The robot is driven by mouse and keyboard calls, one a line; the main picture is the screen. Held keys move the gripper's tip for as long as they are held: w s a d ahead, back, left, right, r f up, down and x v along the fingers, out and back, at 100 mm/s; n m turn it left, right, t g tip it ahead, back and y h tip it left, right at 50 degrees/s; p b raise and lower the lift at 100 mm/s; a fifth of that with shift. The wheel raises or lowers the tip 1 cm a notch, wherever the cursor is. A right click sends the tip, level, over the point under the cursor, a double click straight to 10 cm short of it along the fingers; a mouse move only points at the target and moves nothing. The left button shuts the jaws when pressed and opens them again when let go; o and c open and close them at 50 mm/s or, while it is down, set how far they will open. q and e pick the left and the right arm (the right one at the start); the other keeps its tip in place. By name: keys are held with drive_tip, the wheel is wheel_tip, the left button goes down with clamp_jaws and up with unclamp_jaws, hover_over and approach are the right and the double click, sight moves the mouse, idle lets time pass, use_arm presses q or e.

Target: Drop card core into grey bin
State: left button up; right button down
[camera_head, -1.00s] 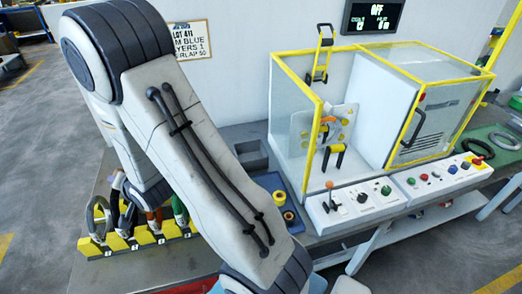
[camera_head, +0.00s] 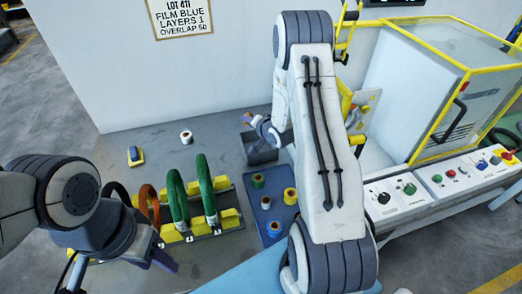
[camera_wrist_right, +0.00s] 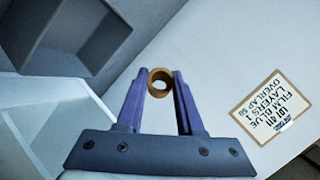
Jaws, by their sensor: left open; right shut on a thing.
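The card core, a small brown ring (camera_wrist_right: 160,82), is held between the fingertips of my right gripper (camera_wrist_right: 161,88) in the right wrist view. In the head view my right gripper (camera_head: 258,122) is at the grey bin and partly covers its back rim. The grey bin (camera_head: 262,156) is an open box on the bench near the wall. In the right wrist view the bin (camera_wrist_right: 72,50) lies to the upper left of the core, and the core appears outside its opening. My left gripper (camera_head: 160,258) is open and empty at the lower left, near the coil rack.
A yellow rack (camera_head: 205,229) with green and orange coils stands left of a blue tray (camera_head: 271,232) holding several film rolls. A white roll (camera_head: 186,137) and a yellow-and-dark item (camera_head: 135,156) lie farther back. The wrapping machine (camera_head: 440,90) stands at right.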

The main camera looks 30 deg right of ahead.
drive_tip(key=d+f+b, duration=0.1)
drive_tip(key=f, duration=0.2)
drive_tip(key=d+f+b, duration=0.2)
drive_tip(key=f, duration=0.2)
drive_tip(key=s+d+f+b, duration=0.1)
drive_tip(key=d+f+b, duration=0.1)
drive_tip(key=f, duration=0.1)
drive_tip(key=shift+d+f, duration=0.15)
drive_tip(key=shift+f, duration=0.15)
drive_tip(key=shift+c, duration=2.3)
unclamp_jaws()
drive_tip(key=shift+s, duration=0.1)
